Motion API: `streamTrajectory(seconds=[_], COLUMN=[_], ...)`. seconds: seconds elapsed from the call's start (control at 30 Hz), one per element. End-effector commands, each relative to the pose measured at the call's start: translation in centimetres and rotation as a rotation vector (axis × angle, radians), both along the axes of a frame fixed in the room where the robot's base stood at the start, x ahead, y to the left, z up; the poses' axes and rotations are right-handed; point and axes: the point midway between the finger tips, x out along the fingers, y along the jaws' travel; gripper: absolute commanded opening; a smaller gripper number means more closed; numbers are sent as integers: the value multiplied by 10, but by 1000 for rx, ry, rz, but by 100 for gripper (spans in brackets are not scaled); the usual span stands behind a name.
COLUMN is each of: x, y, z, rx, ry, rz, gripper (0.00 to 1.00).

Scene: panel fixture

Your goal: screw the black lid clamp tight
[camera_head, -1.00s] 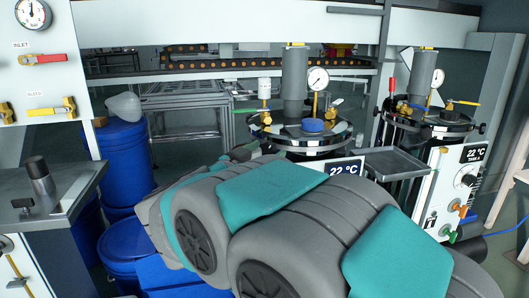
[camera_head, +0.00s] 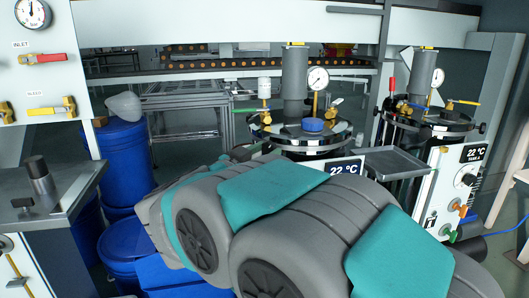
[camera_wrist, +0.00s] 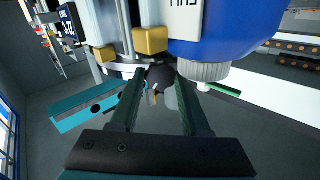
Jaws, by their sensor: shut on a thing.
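In the wrist view my gripper (camera_wrist: 158,85) has its two dark fingers closed on a round black knob, the black lid clamp (camera_wrist: 160,74). The knob sits between the fingertips, with small pale and orange details just below it. What the clamp is fastened to is hard to make out. In the head view my large grey and teal arm covers the gripper. The nearer tank's round lid (camera_head: 272,131) shows behind the arm, with a blue cap and a pressure gauge on top; its front lower part is hidden.
In the wrist view a big blue body with a white ribbed cap (camera_wrist: 203,71) and a brass block (camera_wrist: 150,40) are close above the fingers. In the head view a second lidded tank (camera_head: 430,128) stands at right, a grey tray (camera_head: 396,163) between. Blue drums (camera_head: 124,160) stand left.

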Motion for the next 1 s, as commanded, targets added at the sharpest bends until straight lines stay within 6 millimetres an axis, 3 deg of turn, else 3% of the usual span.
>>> streamTrajectory(seconds=[0.27,1.0], x=[0,0], y=[1,0], z=[-3,-3], rx=[110,667], ry=[-59,-368], rz=[3,2], gripper=[0,0])
